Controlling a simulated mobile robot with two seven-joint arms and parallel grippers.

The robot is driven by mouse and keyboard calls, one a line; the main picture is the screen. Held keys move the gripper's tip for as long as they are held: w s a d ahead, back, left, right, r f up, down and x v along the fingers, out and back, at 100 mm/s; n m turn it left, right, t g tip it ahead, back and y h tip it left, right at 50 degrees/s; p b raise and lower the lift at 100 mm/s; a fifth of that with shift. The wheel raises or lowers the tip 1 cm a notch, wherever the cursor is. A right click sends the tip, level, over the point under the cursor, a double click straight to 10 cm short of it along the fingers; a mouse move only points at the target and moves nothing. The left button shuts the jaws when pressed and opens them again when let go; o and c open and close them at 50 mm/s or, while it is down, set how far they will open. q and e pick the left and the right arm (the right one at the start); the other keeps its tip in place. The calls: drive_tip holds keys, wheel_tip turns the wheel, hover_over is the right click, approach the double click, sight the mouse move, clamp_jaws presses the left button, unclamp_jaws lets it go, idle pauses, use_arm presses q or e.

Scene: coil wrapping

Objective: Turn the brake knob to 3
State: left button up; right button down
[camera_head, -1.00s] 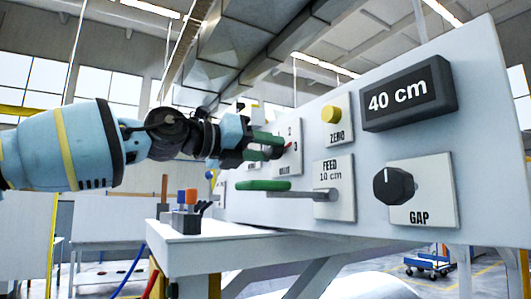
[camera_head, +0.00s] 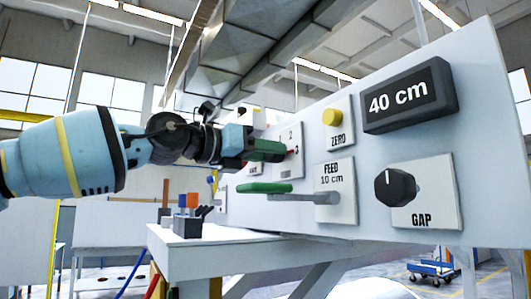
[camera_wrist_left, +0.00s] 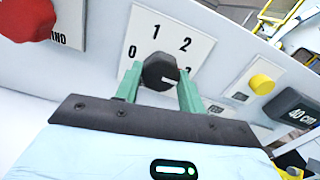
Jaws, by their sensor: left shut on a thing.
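The brake knob (camera_wrist_left: 160,71) is a black dial on a white plate (camera_wrist_left: 182,30) marked 0, 1, 2 and 3 in the left wrist view. A small pale mark on the knob faces right, towards the 3, which the right finger partly hides. My left gripper (camera_wrist_left: 160,88) has its green fingers on both sides of the knob and is shut on it. My right gripper is not in view.
The grey panel (camera_head: 480,180) also carries a yellow ZERO button (camera_head: 332,117), a 40 cm display (camera_head: 409,94), a black GAP knob (camera_head: 395,188) and a green-handled FEED lever (camera_head: 265,188) below my gripper. A red knob (camera_wrist_left: 27,18) is left in the wrist view.

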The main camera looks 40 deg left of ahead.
use_arm(q)
drive_tip(key=o, duration=1)
drive_tip(key=shift+c, duration=0.2)
drive_tip(key=shift+s, duration=0.15)
drive_tip(key=b+v, duration=0.1)
drive_tip(key=v, duration=0.6)
drive_tip(key=shift+s+a, duration=0.2)
drive_tip(key=shift+s, duration=0.05)
